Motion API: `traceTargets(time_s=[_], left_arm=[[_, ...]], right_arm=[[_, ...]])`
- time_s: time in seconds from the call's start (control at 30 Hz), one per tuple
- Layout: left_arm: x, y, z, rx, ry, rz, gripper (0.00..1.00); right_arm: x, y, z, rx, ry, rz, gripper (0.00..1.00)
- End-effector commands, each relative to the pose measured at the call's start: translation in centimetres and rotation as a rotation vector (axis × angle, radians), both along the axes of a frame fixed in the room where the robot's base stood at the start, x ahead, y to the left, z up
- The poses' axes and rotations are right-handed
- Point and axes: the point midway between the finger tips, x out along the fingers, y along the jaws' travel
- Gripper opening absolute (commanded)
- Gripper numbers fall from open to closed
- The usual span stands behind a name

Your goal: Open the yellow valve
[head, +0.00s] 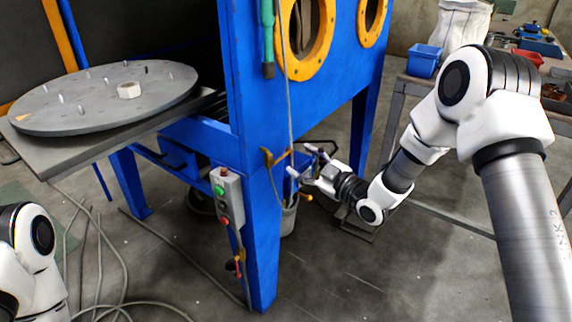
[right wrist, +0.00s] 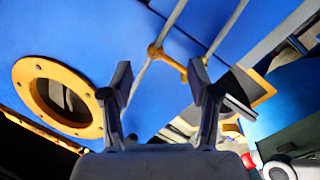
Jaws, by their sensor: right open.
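The yellow valve (head: 268,156) is a small yellow fitting on a thin grey line at the blue cabinet's front corner. In the right wrist view the yellow valve (right wrist: 156,52) lies beyond the fingertips, near the middle, with a yellow bar running down to the right. My right gripper (head: 302,166) is beside the valve, to its right in the head view. In the right wrist view my right gripper (right wrist: 160,78) has its two fingers spread with nothing between them. I cannot tell the exact gap to the valve. My left gripper is out of view.
The blue cabinet (head: 254,110) has round yellow-rimmed ports (head: 322,52). A control box (head: 227,196) hangs on its front leg. A round turntable (head: 105,95) is at left. Hoses lie on the floor. A bench with a blue bin (head: 424,60) stands at right.

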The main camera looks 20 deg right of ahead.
Motion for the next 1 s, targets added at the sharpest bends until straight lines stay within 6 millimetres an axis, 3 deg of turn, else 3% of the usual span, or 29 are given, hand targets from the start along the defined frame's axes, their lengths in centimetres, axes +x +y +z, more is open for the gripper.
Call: traceTargets(time_s=[0.3,0.57,0.73,0.77,1.0], left_arm=[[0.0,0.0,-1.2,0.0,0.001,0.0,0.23],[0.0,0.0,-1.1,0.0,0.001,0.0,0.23],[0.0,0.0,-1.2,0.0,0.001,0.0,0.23],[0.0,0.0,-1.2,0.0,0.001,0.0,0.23],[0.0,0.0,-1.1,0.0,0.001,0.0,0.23]], right_arm=[[4.7,2.5,-0.2,-0.001,0.001,0.0,0.61],[5.1,2.6,-0.1,0.0,0.004,-0.001,0.61],[5.0,2.6,-0.1,0.001,0.003,0.0,0.04],[5.0,2.6,-0.1,0.001,0.003,0.0,0.0],[5.0,2.6,0.0,0.002,0.001,0.001,0.0]])
